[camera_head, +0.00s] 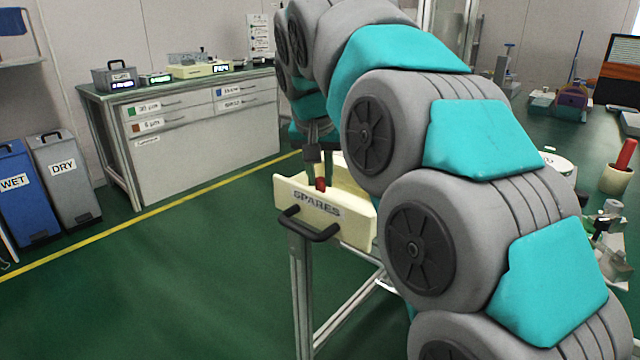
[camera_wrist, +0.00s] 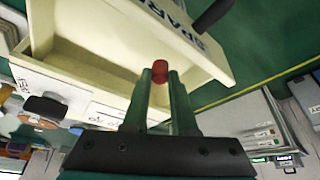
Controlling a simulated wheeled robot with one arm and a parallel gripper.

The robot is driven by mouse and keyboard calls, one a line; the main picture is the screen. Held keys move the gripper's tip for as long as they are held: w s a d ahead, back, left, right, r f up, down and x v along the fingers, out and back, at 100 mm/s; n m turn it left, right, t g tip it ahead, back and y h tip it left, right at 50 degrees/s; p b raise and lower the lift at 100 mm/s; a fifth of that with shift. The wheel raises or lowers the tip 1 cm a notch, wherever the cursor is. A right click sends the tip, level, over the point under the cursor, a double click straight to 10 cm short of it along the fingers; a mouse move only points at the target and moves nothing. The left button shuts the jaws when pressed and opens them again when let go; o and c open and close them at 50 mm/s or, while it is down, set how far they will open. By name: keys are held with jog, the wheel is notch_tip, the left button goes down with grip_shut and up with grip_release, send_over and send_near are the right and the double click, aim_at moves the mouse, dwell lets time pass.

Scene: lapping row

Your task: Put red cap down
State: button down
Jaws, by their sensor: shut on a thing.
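A small red cap (camera_head: 320,184) is held between the fingertips of my gripper (camera_head: 316,172), which points down. The cream tray marked SPARES (camera_head: 350,224) is beneath, and the cap shows just behind the top edge of its front wall. I cannot tell whether the cap touches the tray floor. In the wrist view the red cap (camera_wrist: 160,71) sits at the tips of the two green fingers of my gripper (camera_wrist: 160,84). The cream tray (camera_wrist: 80,60) spreads around and beyond them, and its inside looks empty where visible.
The tray has a black handle (camera_head: 309,225) in front and sits on a metal-framed stand. My arm hides much of the right side. A workbench (camera_head: 205,125) with drawers and the WET (camera_head: 14,185) and DRY (camera_head: 64,180) bins stand left. The green floor between is clear.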

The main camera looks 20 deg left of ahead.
jog(key=shift+f, duration=1)
jog(key=shift+f, duration=0.2)
jog(key=c, duration=0.7)
grip_release()
jog(key=shift+r, duration=0.1)
jog(key=v, duration=1.2)
jog(key=shift+r+p, duration=0.2)
jog(key=shift+p, duration=0.15)
